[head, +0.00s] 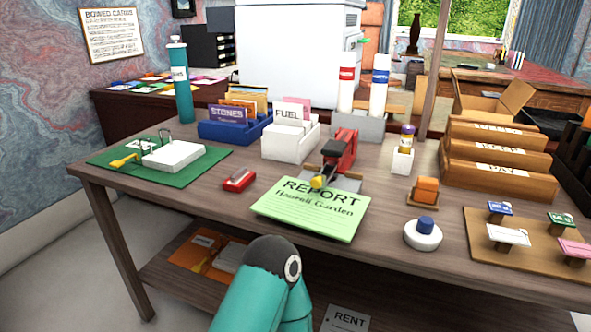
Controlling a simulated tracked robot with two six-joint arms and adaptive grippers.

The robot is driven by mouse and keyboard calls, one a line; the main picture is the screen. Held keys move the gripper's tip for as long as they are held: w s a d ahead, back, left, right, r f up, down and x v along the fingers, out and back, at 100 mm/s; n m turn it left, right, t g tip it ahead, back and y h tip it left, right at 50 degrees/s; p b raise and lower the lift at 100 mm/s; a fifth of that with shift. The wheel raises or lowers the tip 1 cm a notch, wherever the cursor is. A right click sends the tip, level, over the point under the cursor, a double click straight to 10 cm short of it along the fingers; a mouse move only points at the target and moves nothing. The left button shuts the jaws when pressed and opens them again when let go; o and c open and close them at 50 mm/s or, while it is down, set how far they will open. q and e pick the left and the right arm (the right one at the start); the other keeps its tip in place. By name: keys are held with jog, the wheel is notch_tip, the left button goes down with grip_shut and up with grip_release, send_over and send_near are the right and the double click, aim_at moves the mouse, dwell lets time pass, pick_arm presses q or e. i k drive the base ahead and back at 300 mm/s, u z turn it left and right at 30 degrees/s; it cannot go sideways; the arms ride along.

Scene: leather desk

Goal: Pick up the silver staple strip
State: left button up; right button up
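I cannot clearly make out a silver staple strip. A small red block (239,180) lies on the desk left of the green report sheet, with a small pale patch on top; I cannot tell whether that is the strip. A red and black stapler-like device (340,152) with a yellow knob stands on a grey base behind the green report sheet (312,209). A teal arm link of mine with a dark rounded joint rises in front of the desk's front edge. Neither gripper shows.
A white card box (290,141) and a blue card box (232,128) stand behind the red block. A green mat (205,158) with a white punch-like block lies at left. A white round stamp (423,235) and wooden tag board (480,250) are at right. Desk around the red block is bare.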

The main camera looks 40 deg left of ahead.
aim_at(239, 175)
jog(key=u, duration=0.55)
jog(key=i, duration=0.15)
jog(key=z, duration=1.45)
jog(key=k, duration=1.8)
jog(key=u, duration=0.9)
jog(key=i, duration=0.95)
jog(key=u, duration=0.15)
